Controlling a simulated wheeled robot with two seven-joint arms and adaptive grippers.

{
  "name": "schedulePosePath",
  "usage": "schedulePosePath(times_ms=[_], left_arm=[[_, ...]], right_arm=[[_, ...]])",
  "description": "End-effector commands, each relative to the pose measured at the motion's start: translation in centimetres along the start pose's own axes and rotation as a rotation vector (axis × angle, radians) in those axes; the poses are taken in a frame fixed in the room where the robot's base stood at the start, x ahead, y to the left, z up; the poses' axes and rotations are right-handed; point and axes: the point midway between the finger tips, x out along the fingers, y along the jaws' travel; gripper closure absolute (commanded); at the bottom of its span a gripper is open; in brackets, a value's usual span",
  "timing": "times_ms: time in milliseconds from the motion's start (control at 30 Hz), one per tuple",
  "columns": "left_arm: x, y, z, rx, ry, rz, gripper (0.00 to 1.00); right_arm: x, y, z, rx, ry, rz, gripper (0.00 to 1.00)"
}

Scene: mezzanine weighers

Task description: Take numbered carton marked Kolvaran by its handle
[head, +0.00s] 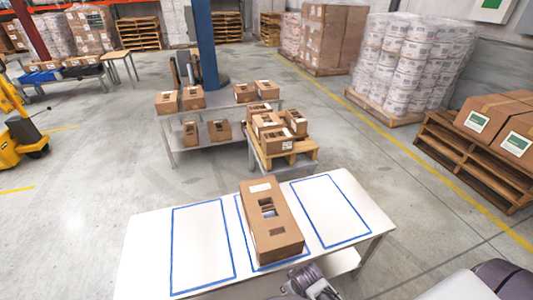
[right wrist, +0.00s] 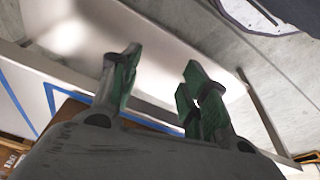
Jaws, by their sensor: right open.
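A long brown carton (head: 285,222) lies in the middle blue outline on the white table (head: 145,255). It has a white label at its far end and cut-outs in its top; the lettering is too small to read. Smaller cartons (head: 270,120) stand on a wooden pallet behind, with more on a grey bench (head: 180,124). My right gripper (head: 308,283) is at the table's near edge, just in front of the carton and apart from it. In the right wrist view its green-padded fingers (right wrist: 158,88) are open with nothing between them. My left gripper is not in view.
Blue outlines to the left and right of the carton are empty. A blue post (head: 205,45) rises behind the bench. Wrapped stacks (head: 405,60) and pallets with cartons (head: 480,140) stand at the right; a yellow pallet truck (head: 18,135) is at the left.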

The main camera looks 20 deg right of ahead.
Motion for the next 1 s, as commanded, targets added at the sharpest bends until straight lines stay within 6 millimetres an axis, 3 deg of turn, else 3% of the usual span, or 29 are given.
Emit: schedulePosePath(times_ms=[100,500,1000], left_arm=[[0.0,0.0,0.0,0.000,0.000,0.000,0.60],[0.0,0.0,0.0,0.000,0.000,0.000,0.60],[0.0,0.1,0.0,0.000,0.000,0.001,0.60]], right_arm=[[3.2,-0.1,1.6,-0.002,-0.015,-0.001,0.55],[12.2,-0.3,8.0,-0.011,-0.050,-0.002,0.55],[20.3,-0.3,18.5,-0.023,-0.096,-0.003,0.55]])
